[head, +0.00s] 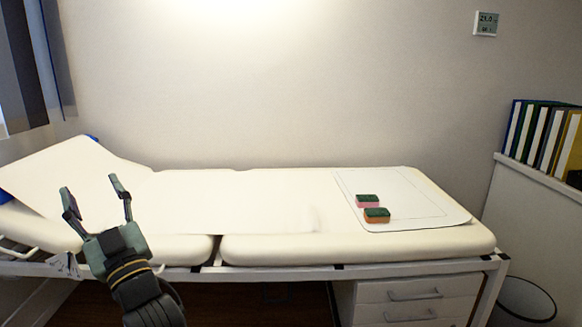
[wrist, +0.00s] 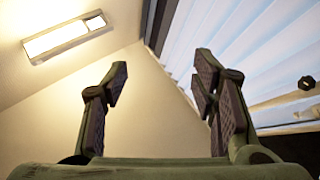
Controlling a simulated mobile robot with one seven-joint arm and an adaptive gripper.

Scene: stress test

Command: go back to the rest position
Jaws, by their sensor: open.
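My gripper (head: 97,192) is at the left in the head view, fingers pointing up, in front of the left part of the exam couch (head: 270,248). Its fingers are spread apart with nothing between them. In the wrist view my gripper (wrist: 160,90) also shows open and empty, with the wall, a lit ceiling lamp (wrist: 65,38) and window blinds (wrist: 240,45) behind it.
Two sponges, one pink and green (head: 367,201) and one orange and green (head: 377,215), lie on a white mat (head: 420,222) at the couch's right. A drawer cabinet (head: 405,300), a bin (head: 525,300) and a shelf with binders (head: 545,135) stand at the right.

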